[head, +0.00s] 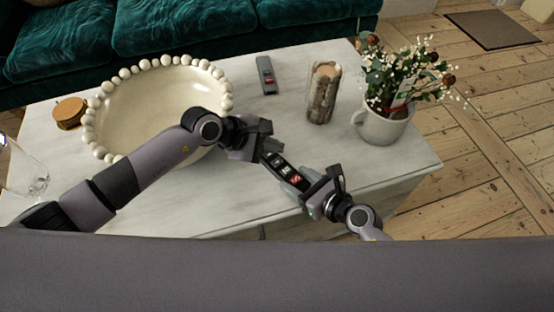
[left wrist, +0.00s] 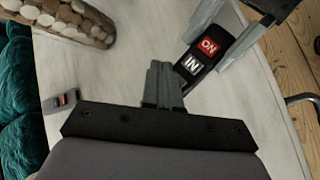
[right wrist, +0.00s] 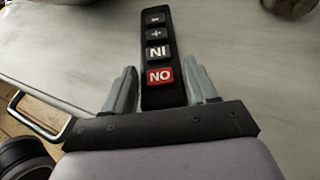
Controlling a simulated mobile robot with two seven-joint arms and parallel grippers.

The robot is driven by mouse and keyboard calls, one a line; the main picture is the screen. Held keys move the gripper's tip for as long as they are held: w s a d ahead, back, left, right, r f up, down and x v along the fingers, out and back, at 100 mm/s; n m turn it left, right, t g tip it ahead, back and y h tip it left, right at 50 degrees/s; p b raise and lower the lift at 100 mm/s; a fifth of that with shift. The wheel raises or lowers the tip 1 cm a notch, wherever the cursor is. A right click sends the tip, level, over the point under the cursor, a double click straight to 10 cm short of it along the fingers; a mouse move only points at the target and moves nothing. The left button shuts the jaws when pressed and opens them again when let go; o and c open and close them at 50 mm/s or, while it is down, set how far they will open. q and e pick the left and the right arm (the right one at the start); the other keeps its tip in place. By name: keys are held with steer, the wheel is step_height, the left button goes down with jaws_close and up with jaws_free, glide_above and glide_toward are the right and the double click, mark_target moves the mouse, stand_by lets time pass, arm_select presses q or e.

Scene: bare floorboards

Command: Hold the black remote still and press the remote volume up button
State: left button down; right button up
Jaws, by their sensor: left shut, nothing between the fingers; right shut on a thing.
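The black remote (head: 285,172) lies at an angle over the front of the white table. In the right wrist view the remote (right wrist: 158,92) shows a red NO button nearest me, then IN, plus and minus buttons. My right gripper (head: 309,194) is shut on its near end, with one finger on each side. My left gripper (head: 262,151) is shut and empty close to the far end of the remote and hides part of it. In the left wrist view the left fingertips (left wrist: 163,68) are beside the remote (left wrist: 204,52); I cannot tell whether they touch it.
A grey remote (head: 266,75) lies farther back. A beaded bowl (head: 125,110) stands left, partly behind my left arm. A filled glass jar (head: 323,92) and a flower mug (head: 383,127) stand right. Coasters (head: 69,113) and a clear glass (head: 24,172) are far left.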

arm_select(q)
steer(key=shift+r, duration=1)
stand_by(1.9)
arm_select(e)
steer(key=o, duration=1.2)
